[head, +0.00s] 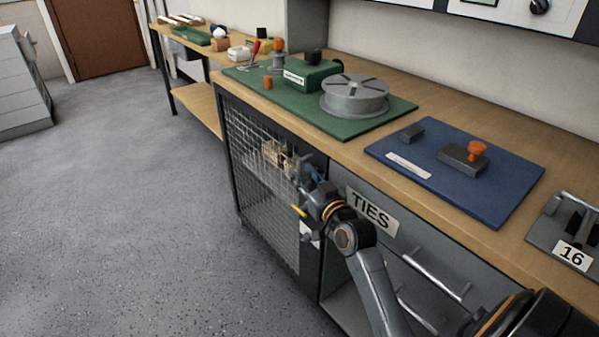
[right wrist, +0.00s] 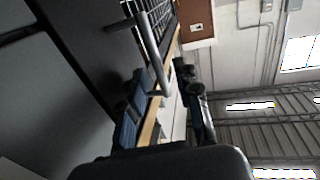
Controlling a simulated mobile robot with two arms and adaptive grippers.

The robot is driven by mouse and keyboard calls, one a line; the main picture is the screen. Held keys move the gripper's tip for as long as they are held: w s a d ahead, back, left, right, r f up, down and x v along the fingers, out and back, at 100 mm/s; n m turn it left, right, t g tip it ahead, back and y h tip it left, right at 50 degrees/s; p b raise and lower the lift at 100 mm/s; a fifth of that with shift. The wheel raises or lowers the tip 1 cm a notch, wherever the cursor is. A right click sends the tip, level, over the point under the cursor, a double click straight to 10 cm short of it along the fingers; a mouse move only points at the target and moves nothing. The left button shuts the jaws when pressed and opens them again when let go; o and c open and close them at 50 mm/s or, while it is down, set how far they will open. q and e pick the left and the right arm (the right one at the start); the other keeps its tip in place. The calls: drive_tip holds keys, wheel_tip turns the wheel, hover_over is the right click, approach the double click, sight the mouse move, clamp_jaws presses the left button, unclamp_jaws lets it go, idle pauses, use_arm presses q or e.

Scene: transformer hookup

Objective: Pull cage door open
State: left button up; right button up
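The cage door (head: 262,200) is a wire mesh panel in a dark frame under the bench, and it looks shut in the head view. My right gripper (head: 308,172) is in front of the door's upper right part and hides some of it. In the right wrist view a grey bar handle (right wrist: 153,52) reaches toward my right gripper (right wrist: 166,84). The fingers are apart, with the handle's near end at or between their tips; contact cannot be told. The mesh (right wrist: 163,14) shows behind the handle. My left gripper is not in view.
A drawer labelled TIES (head: 371,211) with bar handles is right of the door. The bench top holds a green mat (head: 385,118) with a grey round fixture (head: 354,97) and a blue mat (head: 490,205). The grey floor (head: 130,200) left of the door is clear.

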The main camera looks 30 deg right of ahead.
drive_tip(key=shift+w+d, duration=0.15)
drive_tip(key=shift+w, duration=1)
clamp_jaws()
